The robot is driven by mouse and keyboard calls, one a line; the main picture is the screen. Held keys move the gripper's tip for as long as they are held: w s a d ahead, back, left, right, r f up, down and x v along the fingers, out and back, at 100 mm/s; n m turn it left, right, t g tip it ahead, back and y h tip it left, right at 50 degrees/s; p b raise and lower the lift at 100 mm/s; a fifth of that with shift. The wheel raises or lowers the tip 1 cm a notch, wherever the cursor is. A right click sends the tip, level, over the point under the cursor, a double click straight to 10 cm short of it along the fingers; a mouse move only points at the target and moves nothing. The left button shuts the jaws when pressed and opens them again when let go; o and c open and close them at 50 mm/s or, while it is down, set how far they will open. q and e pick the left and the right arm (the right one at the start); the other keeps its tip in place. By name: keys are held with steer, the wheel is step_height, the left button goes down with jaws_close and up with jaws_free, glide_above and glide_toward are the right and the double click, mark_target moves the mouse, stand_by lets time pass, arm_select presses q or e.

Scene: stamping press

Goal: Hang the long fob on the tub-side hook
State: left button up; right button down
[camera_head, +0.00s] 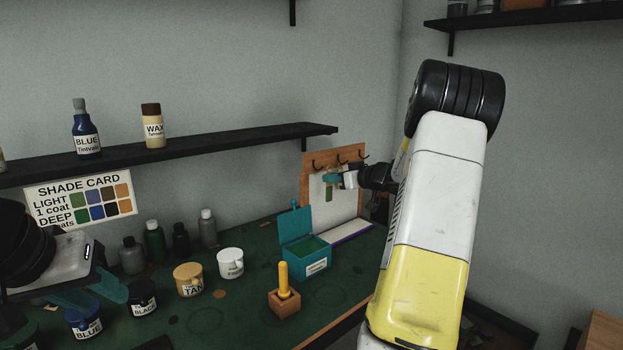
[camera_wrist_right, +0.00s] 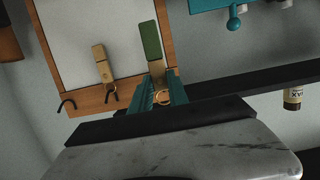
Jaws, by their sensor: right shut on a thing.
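The long fob, green with a tan end (camera_wrist_right: 151,42), is held by its ring end in my right gripper (camera_wrist_right: 162,92), which is shut on it. The ring shows between the teal fingertips. In the head view this gripper (camera_head: 338,178) is at the hook board (camera_head: 307,188), near the left hook (camera_head: 317,165), with the green fob (camera_head: 329,193) below. Whether the ring is around that hook is hidden. A shorter tan fob (camera_wrist_right: 103,68) hangs at the middle hook (camera_wrist_right: 110,95). Another hook (camera_wrist_right: 66,104) is bare. My left gripper (camera_head: 100,295) looks open and empty above the blue pot (camera_head: 84,322).
The open teal tub (camera_head: 305,262) stands below the board. A yellow peg in a wooden block (camera_head: 284,300), a tan pot (camera_head: 188,280) and a white pot (camera_head: 230,263) stand on the green bench. A dark shelf (camera_head: 200,145) ends left of the board.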

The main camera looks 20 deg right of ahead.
mark_target(313, 180)
steer(key=shift+w+a, duration=0.1)
steer(key=shift+w, duration=0.15)
stand_by(0.4)
steer(key=shift+w+a, duration=0.25)
steer(key=shift+w, duration=0.45)
steer(key=shift+w, duration=0.2)
steer(key=shift+w+a, duration=0.1)
steer(key=shift+w, duration=0.05)
steer(key=shift+w+a+f, duration=0.3)
steer(key=shift+w+f, duration=0.15)
steer(key=shift+w, duration=0.35)
steer(key=shift+w+f, duration=0.1)
stand_by(0.6)
steer(key=shift+f+x, duration=0.2)
steer(key=shift+x, duration=0.8)
steer(key=shift+f, duration=0.25)
steer(key=c, duration=1.2)
jaws_free()
